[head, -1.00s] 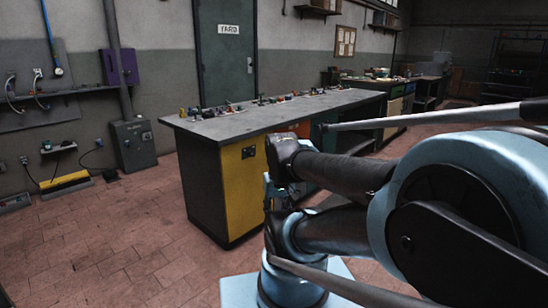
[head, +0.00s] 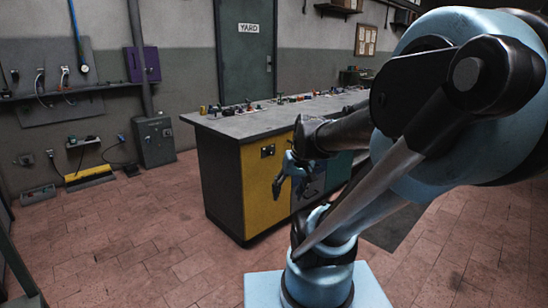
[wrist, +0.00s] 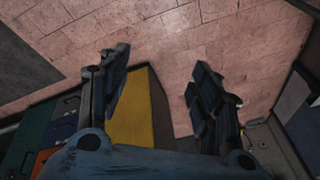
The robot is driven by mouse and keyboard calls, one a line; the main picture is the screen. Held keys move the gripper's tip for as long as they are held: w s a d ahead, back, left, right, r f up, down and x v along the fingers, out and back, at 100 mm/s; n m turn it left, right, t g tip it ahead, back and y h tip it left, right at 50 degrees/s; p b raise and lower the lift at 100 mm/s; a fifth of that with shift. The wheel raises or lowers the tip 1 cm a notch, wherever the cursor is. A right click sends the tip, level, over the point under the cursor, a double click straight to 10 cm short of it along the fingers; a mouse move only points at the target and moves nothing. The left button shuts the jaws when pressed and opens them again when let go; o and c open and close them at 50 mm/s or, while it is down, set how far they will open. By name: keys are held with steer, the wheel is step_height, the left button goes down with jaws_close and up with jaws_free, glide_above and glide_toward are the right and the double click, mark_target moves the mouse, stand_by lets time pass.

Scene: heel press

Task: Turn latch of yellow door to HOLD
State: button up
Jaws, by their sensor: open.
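The yellow door (head: 257,200) is the front of the long workbench's near end and looks closed. Its small dark latch (head: 268,151) sits near the top of the door; its setting is too small to read. My gripper (head: 280,188) is open and empty in front of the door's right part, below and to the right of the latch. In the wrist view, my gripper's two fingers (wrist: 160,95) stand wide apart, with the yellow door (wrist: 130,118) behind and beside the left finger. The latch cannot be made out there.
The grey benchtop (head: 255,122) carries several small objects along its back. A grey cabinet (head: 155,140) and a yellow floor-level unit (head: 88,178) stand by the left wall. The tiled floor (head: 150,235) left of the bench is clear.

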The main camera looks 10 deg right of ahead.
mark_target(270, 153)
steer(key=w+r+t+y, duration=0.2)
steer(key=w+t+y, duration=0.3)
steer(key=w, duration=2.8)
steer(key=w+d+f+m+t+y, duration=0.1)
steer(key=w+d+f+t+y, duration=0.15)
steer(key=w+d+f, duration=0.55)
steer(key=w+d+f+m+t+y, duration=0.1)
steer(key=w+d+f+t, duration=0.35)
steer(key=w+f, duration=0.4)
steer(key=d+x, duration=0.1)
steer(key=x, duration=1.7)
steer(key=shift+w+r, duration=0.3)
steer(key=shift+w, duration=0.1)
steer(key=shift+d, duration=0.1)
steer(key=c, duration=1.1)
